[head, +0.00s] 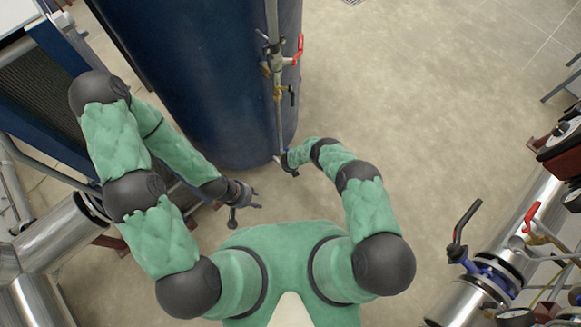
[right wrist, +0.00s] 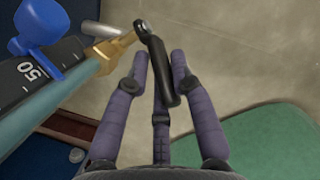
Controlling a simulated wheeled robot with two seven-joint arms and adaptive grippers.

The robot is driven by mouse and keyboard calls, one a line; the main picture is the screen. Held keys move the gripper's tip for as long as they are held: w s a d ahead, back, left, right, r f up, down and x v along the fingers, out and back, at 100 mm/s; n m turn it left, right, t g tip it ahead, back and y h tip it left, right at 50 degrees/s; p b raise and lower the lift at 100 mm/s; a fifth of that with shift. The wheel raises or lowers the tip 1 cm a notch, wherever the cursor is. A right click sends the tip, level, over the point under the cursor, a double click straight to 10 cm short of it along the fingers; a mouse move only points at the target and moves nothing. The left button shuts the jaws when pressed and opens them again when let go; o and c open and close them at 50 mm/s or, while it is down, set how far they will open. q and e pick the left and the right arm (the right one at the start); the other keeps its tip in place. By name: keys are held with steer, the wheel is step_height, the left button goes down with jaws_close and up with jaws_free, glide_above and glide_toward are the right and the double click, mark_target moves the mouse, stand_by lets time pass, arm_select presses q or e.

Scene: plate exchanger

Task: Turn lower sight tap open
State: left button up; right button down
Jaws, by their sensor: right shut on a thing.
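The lower sight tap (right wrist: 107,55) is a brass fitting at the end of the sight tube in the right wrist view. Its black lever (right wrist: 157,62) runs from a round hub down between the purple fingers. My right gripper (right wrist: 160,85) is shut on this lever, with fingers on both sides of it. In the head view my right gripper (head: 287,163) is at the foot of the blue tank's sight pipe (head: 277,120) and largely hides the tap. My left gripper (head: 246,208) is open and empty, left of the sight pipe and in front of the tank.
The blue tank (head: 205,75) fills the upper middle. Higher on its pipe are a red lever (head: 299,48) and a black lever (head: 292,96). A blue handle (right wrist: 38,28) is near the right gripper. Steel piping (head: 475,285) stands at right; the floor (head: 425,100) between is clear.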

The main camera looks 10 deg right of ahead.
steer(key=c, duration=1)
jaws_free()
steer(key=shift+c, duration=0.2)
steer(key=shift+r, duration=0.1)
steer(key=v, duration=1.1)
steer(key=shift+s+r, duration=0.2)
steer(key=shift+r, duration=0.2)
